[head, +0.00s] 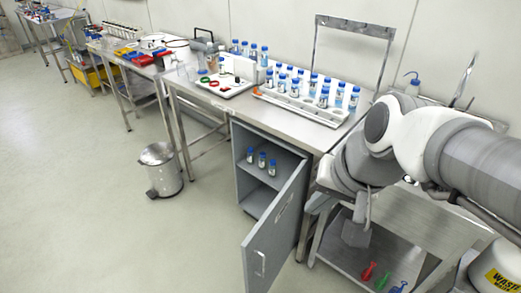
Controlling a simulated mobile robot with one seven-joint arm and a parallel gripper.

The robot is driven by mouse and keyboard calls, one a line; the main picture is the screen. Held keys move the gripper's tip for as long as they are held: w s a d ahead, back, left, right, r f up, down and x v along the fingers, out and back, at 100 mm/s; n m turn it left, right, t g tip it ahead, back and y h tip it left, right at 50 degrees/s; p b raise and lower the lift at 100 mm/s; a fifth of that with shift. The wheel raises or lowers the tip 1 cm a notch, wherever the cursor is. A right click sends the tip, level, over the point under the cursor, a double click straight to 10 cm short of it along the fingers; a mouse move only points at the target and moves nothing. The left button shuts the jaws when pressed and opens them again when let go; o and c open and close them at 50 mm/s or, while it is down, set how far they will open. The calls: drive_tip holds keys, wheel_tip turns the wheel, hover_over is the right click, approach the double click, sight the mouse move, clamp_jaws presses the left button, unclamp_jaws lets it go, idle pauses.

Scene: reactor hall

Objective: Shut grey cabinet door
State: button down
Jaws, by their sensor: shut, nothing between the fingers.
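The grey cabinet (241,148) stands under the steel bench. Its grey door (277,236) is wide open, swung out toward the front, with a handle (260,264) near its lower outer edge. Inside, several blue-capped bottles (261,161) stand on the shelf. My gripper (357,235) is to the right of the door, apart from it, in front of a low steel shelf. It is shut and empty, pointing down. My arm enters from the right.
A steel bench (215,105) bears a white rack (300,105) of blue-capped bottles. A metal pedal bin (160,172) stands left of the cabinet. Red, green and blue tools lie on the low shelf (345,258). A yellow-labelled waste container (497,270) is at lower right.

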drive_tip(key=w+d+f+m+g+y+b, duration=0.1)
drive_tip(key=w+f+m+b, duration=0.5)
drive_tip(key=f, duration=0.6)
drive_tip(key=w+d+f+m+b, duration=0.1)
drive_tip(key=f+m+b, duration=0.5)
drive_tip(key=f, duration=0.6)
drive_tip(key=w+f+m+g+y+b, duration=0.1)
drive_tip(key=w+f+m+b, duration=0.3)
drive_tip(key=f+m, duration=0.55)
drive_tip(key=w+a+f+n+b, duration=0.1)
drive_tip(key=w+a+f+b, duration=0.2)
drive_tip(key=f, duration=0.7)
drive_tip(key=shift+w+a+b, duration=0.25)
drive_tip(key=shift+a+b, duration=0.75)
drive_tip(key=shift+a, duration=0.8)
drive_tip(key=shift+a, duration=0.1)
